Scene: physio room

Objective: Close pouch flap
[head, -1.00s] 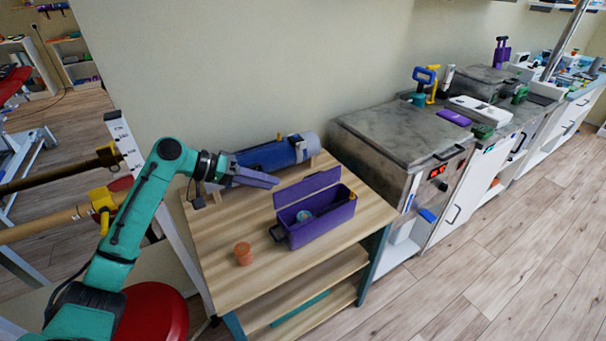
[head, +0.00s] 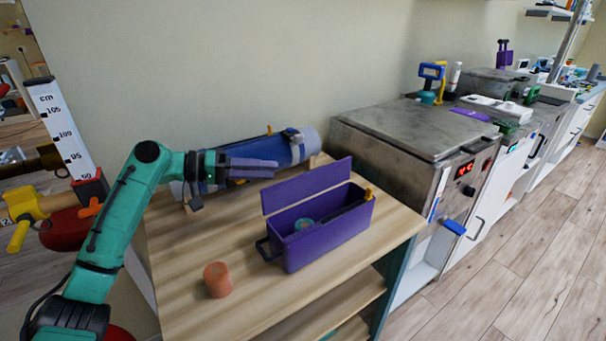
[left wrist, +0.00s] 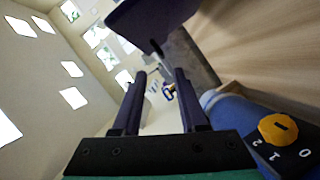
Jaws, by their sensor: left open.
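A purple pouch (head: 326,232) stands on the wooden table with its flap (head: 306,185) raised upright along the back edge. A round teal item lies inside the pouch. My left gripper (head: 275,168) is behind and to the left of the flap, above the blue cylinder, apart from the flap as far as I can tell. Its two dark fingers (left wrist: 160,80) are open and empty in the left wrist view, where a dark purple panel, likely the flap (left wrist: 150,20), shows just past the fingertips. My right gripper is not in view.
A blue cylinder (head: 262,152) lies in a wooden cradle at the back of the table; its yellow knob (left wrist: 278,128) shows in the left wrist view. An orange-brown cup (head: 217,280) stands front left. A metal-topped cabinet (head: 408,128) adjoins on the right.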

